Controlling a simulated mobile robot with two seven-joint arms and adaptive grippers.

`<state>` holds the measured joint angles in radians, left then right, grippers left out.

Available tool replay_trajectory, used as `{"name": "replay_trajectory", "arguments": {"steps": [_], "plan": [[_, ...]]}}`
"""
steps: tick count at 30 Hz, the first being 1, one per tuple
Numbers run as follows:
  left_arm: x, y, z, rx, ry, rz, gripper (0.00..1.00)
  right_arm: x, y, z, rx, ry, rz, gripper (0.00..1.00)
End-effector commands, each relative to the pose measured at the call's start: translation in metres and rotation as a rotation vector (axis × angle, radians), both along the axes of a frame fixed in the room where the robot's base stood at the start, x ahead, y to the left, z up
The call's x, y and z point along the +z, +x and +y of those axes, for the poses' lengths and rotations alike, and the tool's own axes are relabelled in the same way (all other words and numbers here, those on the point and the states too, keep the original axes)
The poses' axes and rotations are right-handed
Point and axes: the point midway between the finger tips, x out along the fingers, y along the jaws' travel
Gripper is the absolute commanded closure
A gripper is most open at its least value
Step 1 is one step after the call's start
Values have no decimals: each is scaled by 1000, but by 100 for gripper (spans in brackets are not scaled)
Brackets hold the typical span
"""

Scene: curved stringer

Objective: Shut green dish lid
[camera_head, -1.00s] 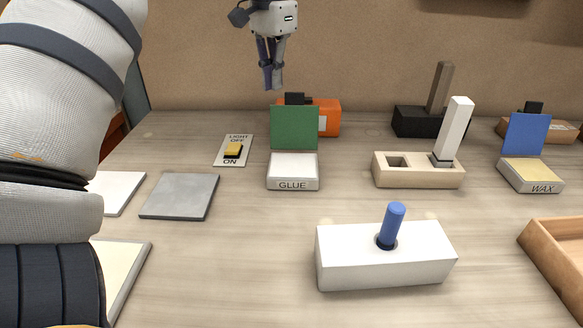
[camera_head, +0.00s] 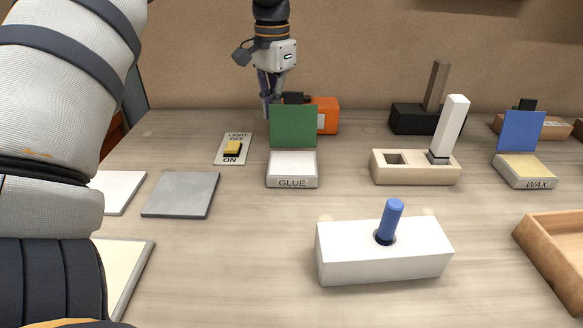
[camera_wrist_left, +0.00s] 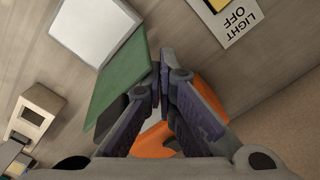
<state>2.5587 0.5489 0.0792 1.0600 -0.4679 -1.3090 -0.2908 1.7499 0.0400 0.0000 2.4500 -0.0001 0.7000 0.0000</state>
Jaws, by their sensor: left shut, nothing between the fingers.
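The glue dish (camera_head: 292,170) is a small white box labelled GLUE in the middle of the bench. Its green lid (camera_head: 293,126) stands upright, open, at the dish's back edge. My left gripper (camera_head: 267,112) is shut and empty, pointing down behind and just left of the green lid. In the left wrist view the shut fingertips (camera_wrist_left: 158,66) are beside the green lid (camera_wrist_left: 122,78), near its edge; I cannot tell whether they touch it. The white dish (camera_wrist_left: 95,28) lies beyond the lid there. My right gripper is not in view.
An orange object (camera_head: 325,116) with a black top stands just behind the lid. The light switch (camera_head: 233,149) is to the left. A blue-lidded wax dish (camera_head: 525,170), a wooden block (camera_head: 415,167) and a white block with a blue peg (camera_head: 384,250) stand right and in front.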

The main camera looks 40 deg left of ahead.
Motion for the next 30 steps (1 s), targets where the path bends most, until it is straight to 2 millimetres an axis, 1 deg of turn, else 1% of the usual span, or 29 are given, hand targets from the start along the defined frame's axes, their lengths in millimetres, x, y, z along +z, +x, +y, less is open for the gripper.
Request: {"name": "replay_trajectory", "arguments": {"steps": [1, 9, 21, 23, 26, 30], "plan": [[6, -3, -2, -1, 0, -9, 100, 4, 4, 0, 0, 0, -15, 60], [6, -16, -13, 0, -1, -10, 100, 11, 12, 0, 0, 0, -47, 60], [3, -34, -28, 1, 1, -5, 100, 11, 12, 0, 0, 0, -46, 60], [3, -34, -28, 1, 1, -5, 100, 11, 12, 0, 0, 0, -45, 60], [12, -33, -28, 2, 0, -6, 100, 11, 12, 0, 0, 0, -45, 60], [34, -33, -28, 1, 1, -7, 100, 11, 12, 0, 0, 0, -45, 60]]}}
